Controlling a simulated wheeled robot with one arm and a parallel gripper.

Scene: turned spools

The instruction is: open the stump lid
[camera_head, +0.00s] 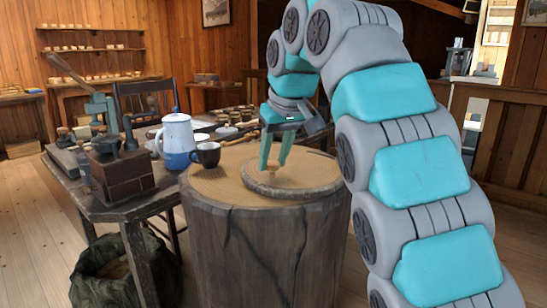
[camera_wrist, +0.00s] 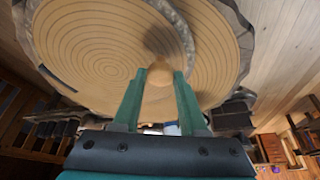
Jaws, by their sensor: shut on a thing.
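The stump (camera_head: 240,250) is a thick round block with dark bark sides and a pale top. The stump lid (camera_head: 315,178) is a round wooden disc with a bark edge on the right part of that top. It looks flat, and I cannot tell whether it is slightly raised. In the wrist view the lid (camera_wrist: 95,45) shows growth rings and a bark rim. My gripper (camera_head: 273,170) points down at the lid and is shut on its small wooden knob (camera_wrist: 157,88). The fingers (camera_wrist: 157,80) stand on either side of the knob and partly hide it.
A black mug (camera_head: 207,154) stands at the stump's left edge. A blue and white pot (camera_head: 177,140) is just behind it. A workbench (camera_head: 120,205) with tools adjoins the stump's left side. A dark sack (camera_head: 115,275) lies below it. Floor at the front left is clear.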

